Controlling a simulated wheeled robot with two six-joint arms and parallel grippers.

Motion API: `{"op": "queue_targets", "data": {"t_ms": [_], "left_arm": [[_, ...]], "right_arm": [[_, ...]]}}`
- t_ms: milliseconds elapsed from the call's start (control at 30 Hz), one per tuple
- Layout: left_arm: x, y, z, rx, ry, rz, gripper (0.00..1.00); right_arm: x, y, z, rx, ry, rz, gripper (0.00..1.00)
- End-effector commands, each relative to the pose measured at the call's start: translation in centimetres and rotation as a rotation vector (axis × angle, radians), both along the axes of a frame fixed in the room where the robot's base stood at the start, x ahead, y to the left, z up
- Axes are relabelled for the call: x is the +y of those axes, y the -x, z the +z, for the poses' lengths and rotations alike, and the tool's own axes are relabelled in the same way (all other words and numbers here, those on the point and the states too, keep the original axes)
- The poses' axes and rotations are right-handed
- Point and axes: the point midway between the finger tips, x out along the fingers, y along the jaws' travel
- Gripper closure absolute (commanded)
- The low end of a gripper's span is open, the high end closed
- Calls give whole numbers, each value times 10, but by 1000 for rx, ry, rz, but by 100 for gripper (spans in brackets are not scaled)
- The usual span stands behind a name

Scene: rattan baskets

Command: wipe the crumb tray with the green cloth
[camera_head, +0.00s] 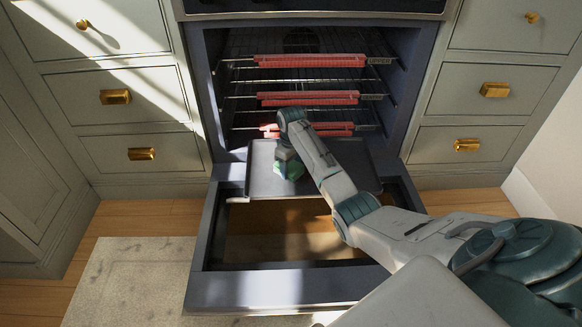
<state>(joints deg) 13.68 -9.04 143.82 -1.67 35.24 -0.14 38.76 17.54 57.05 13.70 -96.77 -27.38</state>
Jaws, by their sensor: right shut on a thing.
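The crumb tray (255,184) is a dark, flat tray sticking out of the bottom of the open oven, over the lowered oven door. My right arm reaches in from the lower right, and my right gripper (286,154) points down over the left half of the tray. It is shut on the green cloth (290,170), which is bunched up under the fingers and looks to be at the tray's surface. The gripper's wrist hides part of the cloth and the tray's back. My left gripper is not in view.
The oven door (240,290) lies open with its frame edges around the tray. Oven racks with red front guards (310,61) sit above the tray, close to my right wrist. Drawers with brass handles (115,97) flank the oven. A pale rug (135,280) lies on the wooden floor.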

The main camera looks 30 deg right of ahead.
Motion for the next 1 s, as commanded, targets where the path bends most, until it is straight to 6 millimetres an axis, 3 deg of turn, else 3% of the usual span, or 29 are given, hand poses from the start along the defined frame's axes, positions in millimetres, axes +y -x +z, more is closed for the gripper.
{"op": "queue_targets", "data": {"t_ms": [1000], "left_arm": [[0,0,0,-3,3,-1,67]], "right_arm": [[0,0,-8,1,-1,0,61]]}}
